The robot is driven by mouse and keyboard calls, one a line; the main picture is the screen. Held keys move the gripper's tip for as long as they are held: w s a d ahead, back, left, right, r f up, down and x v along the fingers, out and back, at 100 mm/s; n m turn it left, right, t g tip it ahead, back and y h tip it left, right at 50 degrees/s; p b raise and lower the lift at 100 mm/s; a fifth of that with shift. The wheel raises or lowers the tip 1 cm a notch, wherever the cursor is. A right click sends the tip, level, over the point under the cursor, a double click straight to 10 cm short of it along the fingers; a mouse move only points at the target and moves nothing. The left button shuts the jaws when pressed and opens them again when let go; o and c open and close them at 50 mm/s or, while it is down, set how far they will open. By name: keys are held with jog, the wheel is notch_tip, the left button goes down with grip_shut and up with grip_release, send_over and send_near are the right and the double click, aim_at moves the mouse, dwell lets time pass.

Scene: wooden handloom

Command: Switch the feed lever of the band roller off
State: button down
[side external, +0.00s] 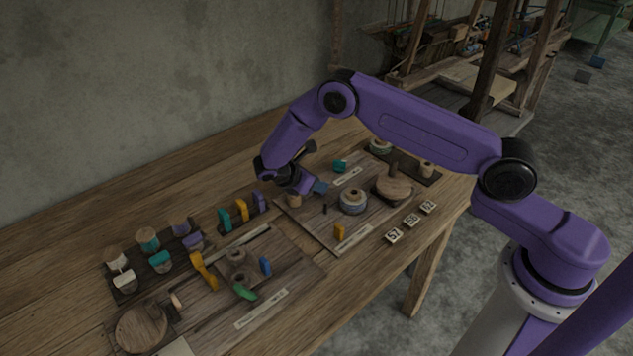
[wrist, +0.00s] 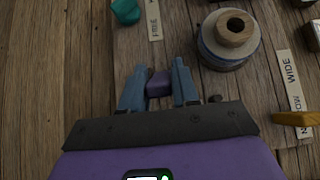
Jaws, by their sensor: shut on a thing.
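In the wrist view a small purple piece (wrist: 159,84) sits between the two blue-grey fingers of my gripper (wrist: 163,75), which is shut on it. It stands at the near edge of a wooden board (wrist: 130,45); the fingers hide its sides and lower part. It looks like a lever's handle, but no lettering beside it can be read, and its setting cannot be told. In the side view my gripper (side external: 318,188) is low over the back-left part of the same board (side external: 290,208), and the purple piece is not clearly visible there.
A ringed spool (side external: 352,201) stands right of my gripper. A teal knob (side external: 340,166) is by a strip reading FREE (wrist: 153,20). An orange knob (side external: 339,231) is by the NARROW–WIDE strip (wrist: 293,85). A round lidded piece (side external: 393,189) and another board with coloured levers (side external: 290,270) flank.

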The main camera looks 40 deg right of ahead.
dwell(0.3)
jog(key=c, duration=0.9)
grip_release()
jog(key=shift+v, duration=8.7)
